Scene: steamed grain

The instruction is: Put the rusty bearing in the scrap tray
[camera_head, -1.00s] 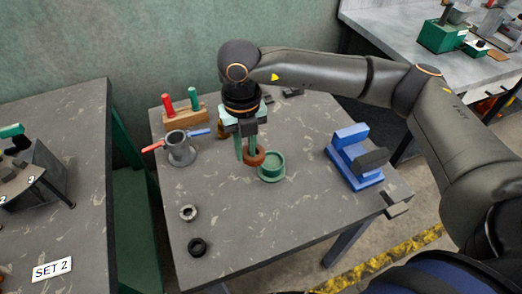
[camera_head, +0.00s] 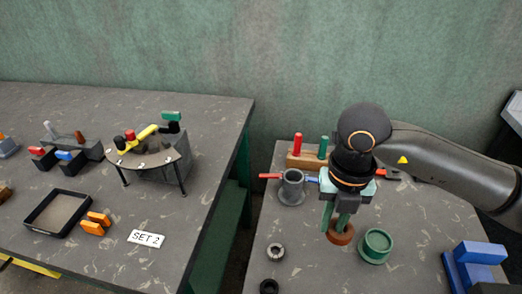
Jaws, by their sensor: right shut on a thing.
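The rusty bearing (camera_head: 341,235) is a brown-orange ring at the fingertips of my right gripper (camera_head: 340,224), on the right table. The gripper points down and is shut on it; its fingers hide part of the ring. I cannot tell whether the bearing touches the tabletop. A shallow black-rimmed tray (camera_head: 42,232), which looks like the scrap tray, lies on the left table and looks empty. My left gripper is not in view.
A green round dish (camera_head: 375,246) stands just right of the bearing. Two dark rings (camera_head: 275,252) lie at front. Orange blocks (camera_head: 96,223) sit beside the tray. A gap separates the tables.

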